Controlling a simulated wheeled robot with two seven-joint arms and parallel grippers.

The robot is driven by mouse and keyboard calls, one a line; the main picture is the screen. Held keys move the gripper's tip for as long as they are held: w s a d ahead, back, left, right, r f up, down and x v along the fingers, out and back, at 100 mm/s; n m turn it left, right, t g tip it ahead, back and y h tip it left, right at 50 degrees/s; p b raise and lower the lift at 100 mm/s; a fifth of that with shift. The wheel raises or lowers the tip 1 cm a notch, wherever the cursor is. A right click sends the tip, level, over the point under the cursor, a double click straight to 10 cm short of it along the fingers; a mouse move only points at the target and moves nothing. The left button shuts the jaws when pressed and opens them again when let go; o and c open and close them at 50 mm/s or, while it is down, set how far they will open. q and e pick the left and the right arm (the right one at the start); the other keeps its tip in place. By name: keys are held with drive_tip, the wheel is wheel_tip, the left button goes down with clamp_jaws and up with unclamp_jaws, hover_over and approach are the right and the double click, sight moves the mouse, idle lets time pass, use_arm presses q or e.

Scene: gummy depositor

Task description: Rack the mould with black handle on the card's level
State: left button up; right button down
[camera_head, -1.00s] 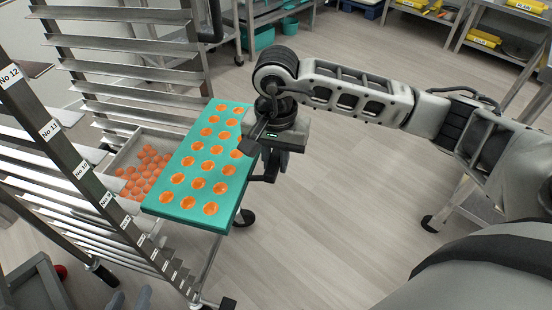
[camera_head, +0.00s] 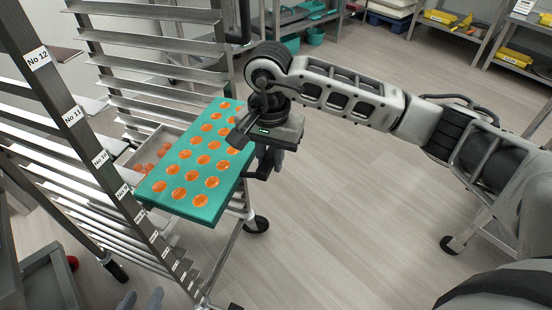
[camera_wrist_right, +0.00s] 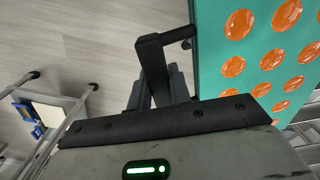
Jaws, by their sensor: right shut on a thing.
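The teal mould (camera_head: 197,158), filled with orange gummies, is held roughly level at the rack (camera_head: 150,215). Its left end reaches in over the shelf rails, close to the labelled post near the No 9 label (camera_head: 122,191). My right gripper (camera_head: 266,158) is shut on the mould's black handle (camera_wrist_right: 163,50) at its right side; the mould (camera_wrist_right: 250,55) fills the right of the right wrist view. I cannot make out a card.
A grey tray of orange gummies (camera_head: 152,152) sits in the rack, partly hidden behind the mould. Number labels run down the slanted post, No 12 (camera_head: 37,57) at the top. Floor (camera_head: 340,230) to the right is clear. Shelves with yellow bins (camera_head: 440,17) stand far back.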

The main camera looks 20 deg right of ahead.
sight(229, 151)
drive_tip(key=shift+w+a+f+b, duration=0.2)
drive_tip(key=shift+w+a+b, duration=1.3)
drive_tip(key=shift+w+a, duration=0.75)
drive_tip(key=shift+w+a+b, duration=0.5)
drive_tip(key=shift+w+a, duration=0.35)
drive_tip(key=shift+a, duration=0.2)
drive_tip(key=shift+f+b, duration=0.2)
drive_tip(key=shift+b, duration=0.15)
drive_tip(key=c, duration=1.2)
unclamp_jaws()
